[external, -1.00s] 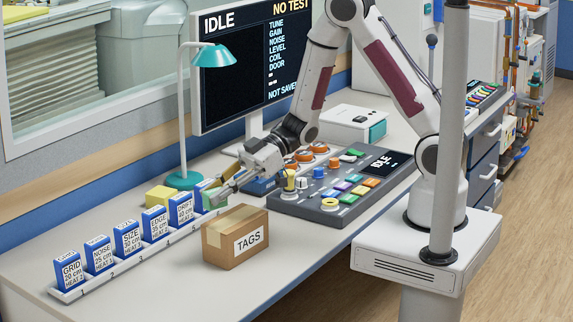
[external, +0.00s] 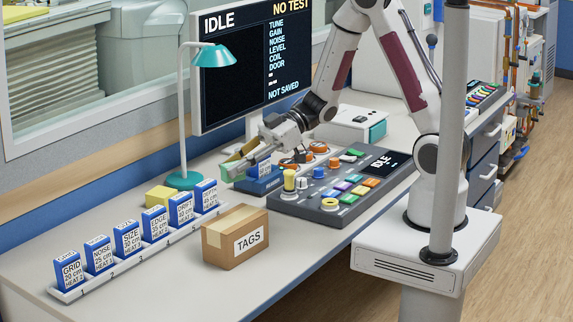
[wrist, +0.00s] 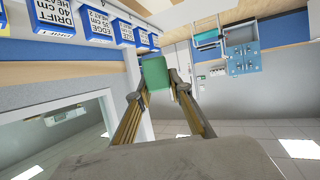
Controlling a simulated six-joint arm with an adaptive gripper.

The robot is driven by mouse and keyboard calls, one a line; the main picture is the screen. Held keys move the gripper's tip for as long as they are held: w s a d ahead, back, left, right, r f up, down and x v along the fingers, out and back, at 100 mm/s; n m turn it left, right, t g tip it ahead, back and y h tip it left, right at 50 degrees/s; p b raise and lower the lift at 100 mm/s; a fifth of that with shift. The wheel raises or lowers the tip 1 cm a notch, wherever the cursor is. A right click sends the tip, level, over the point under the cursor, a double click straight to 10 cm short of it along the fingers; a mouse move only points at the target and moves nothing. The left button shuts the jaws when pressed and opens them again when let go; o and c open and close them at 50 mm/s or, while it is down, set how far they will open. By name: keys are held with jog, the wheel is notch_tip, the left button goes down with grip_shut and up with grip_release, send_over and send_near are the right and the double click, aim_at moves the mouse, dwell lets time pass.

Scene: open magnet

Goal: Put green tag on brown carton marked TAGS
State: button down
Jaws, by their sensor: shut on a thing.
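The green tag (external: 233,169) is held at the tips of my gripper (external: 243,155), above the desk and left of the blue holder. In the wrist view the green tag (wrist: 158,73) sits between the two fingertips (wrist: 160,84), which are shut on it. The brown carton (external: 219,252), marked TAGS on its front, stands upright on the desk, in front of and below my gripper and apart from it. Its top looks closed, with a pale tape strip. The carton cannot be made out in the wrist view.
Several blue-and-white boxes (external: 128,239) stand in a numbered white rack (external: 105,277) left of the carton. A blue holder (external: 262,184) and a button console (external: 335,198) lie to the right. A teal lamp (external: 184,180) and yellow block (external: 160,198) stand behind.

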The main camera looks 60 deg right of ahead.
send_over(236, 219)
jog(key=shift+f, duration=2.95)
jog(key=shift+f, duration=2.05)
jog(key=shift+f, duration=0.1)
jog(key=c, duration=1.8)
grip_release()
